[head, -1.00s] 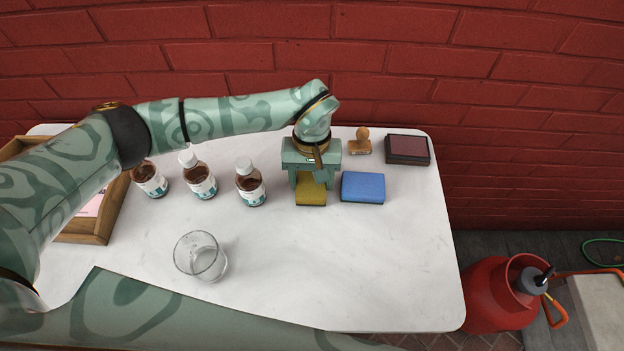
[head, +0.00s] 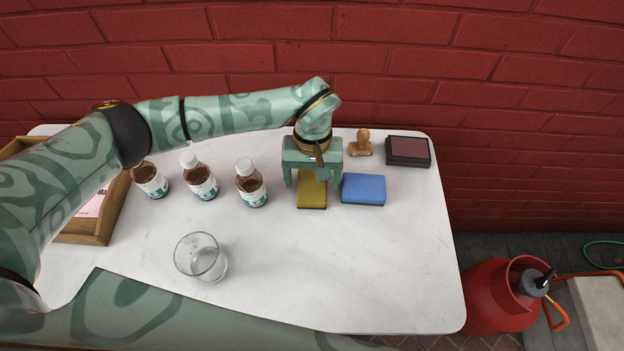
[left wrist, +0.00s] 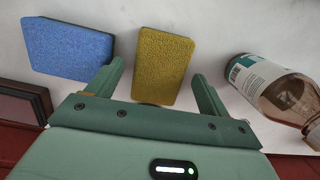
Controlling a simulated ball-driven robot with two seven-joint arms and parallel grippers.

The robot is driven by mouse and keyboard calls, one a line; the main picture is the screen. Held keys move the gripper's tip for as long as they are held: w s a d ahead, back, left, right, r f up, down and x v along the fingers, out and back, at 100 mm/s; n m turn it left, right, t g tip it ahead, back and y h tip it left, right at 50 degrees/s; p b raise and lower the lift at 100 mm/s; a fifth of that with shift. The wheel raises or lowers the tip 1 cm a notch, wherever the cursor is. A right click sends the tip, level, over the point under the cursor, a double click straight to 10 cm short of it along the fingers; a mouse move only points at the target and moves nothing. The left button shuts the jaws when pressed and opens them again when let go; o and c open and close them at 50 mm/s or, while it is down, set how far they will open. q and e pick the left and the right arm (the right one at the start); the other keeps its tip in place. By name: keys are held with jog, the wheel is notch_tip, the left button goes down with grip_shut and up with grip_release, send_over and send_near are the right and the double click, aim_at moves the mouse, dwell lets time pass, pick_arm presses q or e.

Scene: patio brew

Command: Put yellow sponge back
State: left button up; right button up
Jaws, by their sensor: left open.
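The yellow sponge (head: 312,191) lies flat on the white table, just left of the blue sponge (head: 363,189). My left gripper (head: 312,184) is open above the yellow sponge, one finger on each side of it. In the left wrist view the yellow sponge (left wrist: 162,66) sits between the spread fingers (left wrist: 158,90), with a gap on both sides. The blue sponge (left wrist: 68,48) is beside the left finger there. My right gripper is not in view.
Several brown bottles stand left of the sponges; the nearest bottle (head: 251,184) is close to my gripper. A glass (head: 200,258) stands at the front. A wooden stamp (head: 361,143) and ink pad (head: 408,151) lie at the back right. The front right of the table (head: 390,270) is clear.

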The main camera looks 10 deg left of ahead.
aim_at(312, 178)
pick_arm(q)
notch_tip(312, 178, up, 11)
jog(key=w+p, duration=0.1)
jog(key=p, duration=0.1)
jog(key=shift+w+a+f, duration=0.15)
jog(key=shift+f, duration=0.05)
